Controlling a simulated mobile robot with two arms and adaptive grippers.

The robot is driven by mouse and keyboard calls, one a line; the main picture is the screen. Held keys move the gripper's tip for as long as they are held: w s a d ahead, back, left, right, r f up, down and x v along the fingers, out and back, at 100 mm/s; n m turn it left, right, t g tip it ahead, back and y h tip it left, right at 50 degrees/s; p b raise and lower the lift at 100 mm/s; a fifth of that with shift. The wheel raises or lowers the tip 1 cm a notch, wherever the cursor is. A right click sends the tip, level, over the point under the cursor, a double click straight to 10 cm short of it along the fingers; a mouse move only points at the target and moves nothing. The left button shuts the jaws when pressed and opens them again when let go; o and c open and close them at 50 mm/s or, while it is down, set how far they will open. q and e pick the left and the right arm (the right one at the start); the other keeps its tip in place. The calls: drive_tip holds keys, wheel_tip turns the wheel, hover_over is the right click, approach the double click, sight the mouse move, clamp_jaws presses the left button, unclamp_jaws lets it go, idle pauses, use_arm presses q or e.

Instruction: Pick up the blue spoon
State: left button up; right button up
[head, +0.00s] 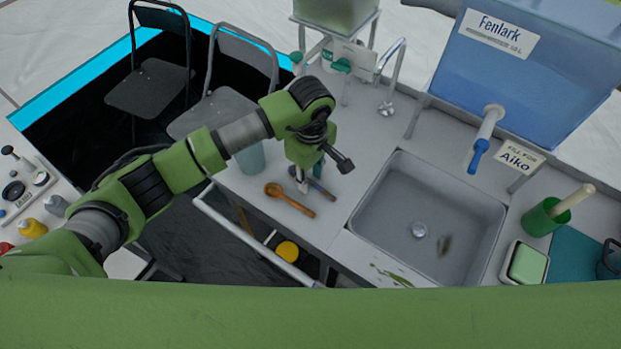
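The blue spoon (325,189) lies on the grey counter left of the sink. Its upper end is hidden behind my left gripper. My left gripper (306,181) points down over the counter at the spoon, with its fingertips close to it. Whether the fingers touch the spoon, and how far apart they are, cannot be told. A brown wooden spoon (289,200) lies just left of the blue one, nearly parallel to it. My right gripper is not in view.
The sink basin (425,215) is right of the spoons. A blue water tank (525,65) with a tap stands behind it. A bluish-grey cup (250,159) is left of my gripper. A towel rail (252,240) runs along the counter's front. Two chairs stand behind the left side.

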use_arm(q)
clamp_jaws()
drive_tip(key=shift+r, duration=0.1)
